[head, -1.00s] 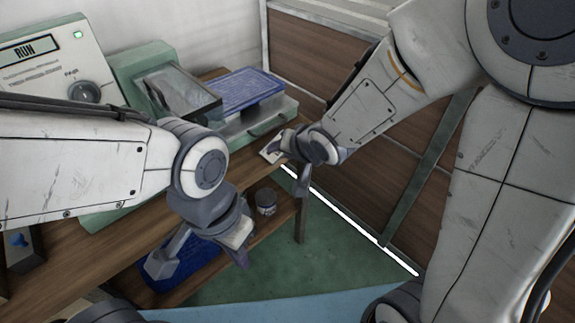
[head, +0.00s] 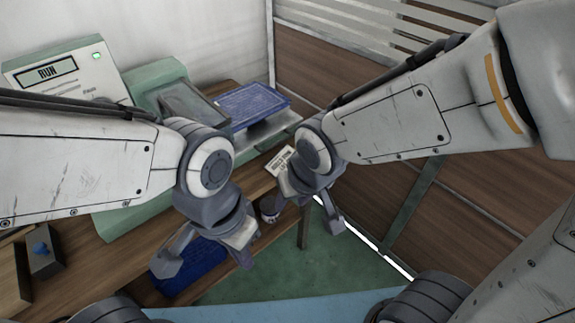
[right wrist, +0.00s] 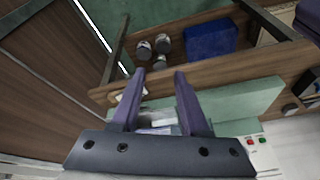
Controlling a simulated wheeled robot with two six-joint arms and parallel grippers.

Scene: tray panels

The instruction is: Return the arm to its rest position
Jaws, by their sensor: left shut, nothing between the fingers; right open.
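My left gripper (head: 208,258) hangs in front of the bench edge in the head view, pointing down. It is shut and holds nothing. My right gripper (head: 308,210) is at the right end of the bench, pointing down and clear of the surface. In the right wrist view its two purple fingers (right wrist: 158,82) stand apart with nothing held between them. A white printed card (head: 280,162) lies on the bench behind the right gripper, partly hidden by it.
A RUN control box (head: 68,72) and a green machine (head: 150,75) stand at the back. A blue ribbed tray (head: 252,106) rests on a green stand at the right. A blue bin (head: 190,268) and jars (right wrist: 162,43) sit on the lower shelf. Wooden panels (head: 345,120) bound the right side.

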